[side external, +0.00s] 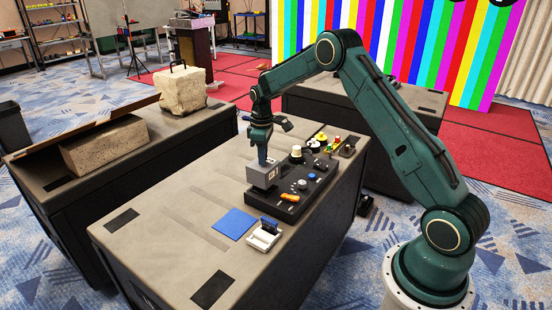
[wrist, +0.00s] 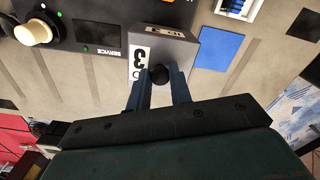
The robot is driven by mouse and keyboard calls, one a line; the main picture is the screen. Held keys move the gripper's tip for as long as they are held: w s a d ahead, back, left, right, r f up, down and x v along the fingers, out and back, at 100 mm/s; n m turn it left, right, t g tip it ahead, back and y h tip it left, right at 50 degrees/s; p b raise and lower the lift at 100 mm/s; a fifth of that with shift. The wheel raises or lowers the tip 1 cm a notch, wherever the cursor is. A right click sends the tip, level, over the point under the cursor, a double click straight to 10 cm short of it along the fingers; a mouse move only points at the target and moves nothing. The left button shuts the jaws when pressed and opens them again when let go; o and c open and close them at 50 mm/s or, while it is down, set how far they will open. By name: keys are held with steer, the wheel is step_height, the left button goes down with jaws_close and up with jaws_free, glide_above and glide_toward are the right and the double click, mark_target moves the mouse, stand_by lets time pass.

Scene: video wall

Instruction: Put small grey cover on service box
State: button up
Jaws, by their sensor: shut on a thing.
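My gripper (side external: 263,160) points down above the table, and its two blue fingers (wrist: 158,90) are shut on the round black knob (wrist: 159,74) of the small grey cover. The grey cover (side external: 261,177) is a box shape with a white label; a "3" shows on it in the wrist view (wrist: 178,50). It is at the left end of the black service box (side external: 275,202), overlapping it in both views. I cannot tell whether it rests on the box or hangs just above it. The word SERVICE shows on the box beside the cover in the wrist view (wrist: 112,65).
Coloured items (side external: 335,142) stand at the back right. The table's left part is clear.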

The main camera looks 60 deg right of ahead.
steer(key=shift+f, duration=0.9)
steer(key=shift+f, duration=1.1)
stand_by(3.2)
steer(key=o, duration=1.1)
steer(key=shift+r, duration=4)
